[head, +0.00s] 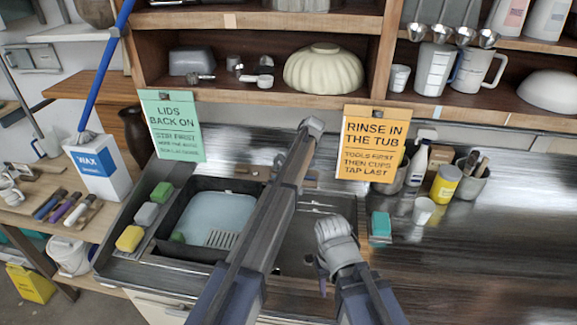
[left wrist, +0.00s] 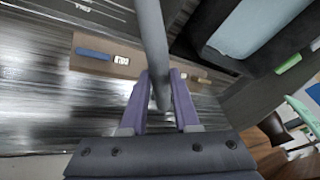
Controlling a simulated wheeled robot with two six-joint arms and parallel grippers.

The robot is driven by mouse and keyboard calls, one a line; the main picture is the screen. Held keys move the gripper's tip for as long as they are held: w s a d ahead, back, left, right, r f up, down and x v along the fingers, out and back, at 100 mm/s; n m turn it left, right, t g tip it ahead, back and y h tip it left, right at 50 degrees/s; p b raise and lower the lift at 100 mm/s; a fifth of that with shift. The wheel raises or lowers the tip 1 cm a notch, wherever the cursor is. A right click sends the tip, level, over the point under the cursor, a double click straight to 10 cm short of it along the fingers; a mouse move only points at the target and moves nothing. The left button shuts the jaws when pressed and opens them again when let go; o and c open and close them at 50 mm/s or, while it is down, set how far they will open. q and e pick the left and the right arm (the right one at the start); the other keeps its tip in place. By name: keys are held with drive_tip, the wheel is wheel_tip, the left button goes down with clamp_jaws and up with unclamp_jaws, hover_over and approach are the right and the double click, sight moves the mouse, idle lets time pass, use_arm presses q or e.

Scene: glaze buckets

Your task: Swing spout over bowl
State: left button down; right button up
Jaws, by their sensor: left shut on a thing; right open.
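In the left wrist view, the grey tubular spout (left wrist: 148,35) runs down between the purple fingers of my left gripper (left wrist: 160,76), which is shut on it. In the head view my left arm hides that gripper and the spout. The sink has a left bowl (head: 168,228) holding pale blue water, with a grey rack and a green item in it. The water also shows at the upper right of the left wrist view (left wrist: 258,25). The dark right bowl (head: 310,228) is partly behind my arms. My right gripper (head: 320,272) is over its right side, empty and open; its fingers are partly hidden.
Green, grey and yellow sponges (head: 145,214) line the sink's left edge. A teal sponge (head: 381,226) lies right of the sink. An orange sign (head: 374,143) and a green sign (head: 172,127) hang behind. Cups and bottles stand at right; the front right counter (head: 470,285) is clear.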

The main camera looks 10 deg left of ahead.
idle(0.4)
use_arm(q)
drive_tip(key=c, duration=0.7)
unclamp_jaws()
drive_tip(key=shift+o, duration=0.2)
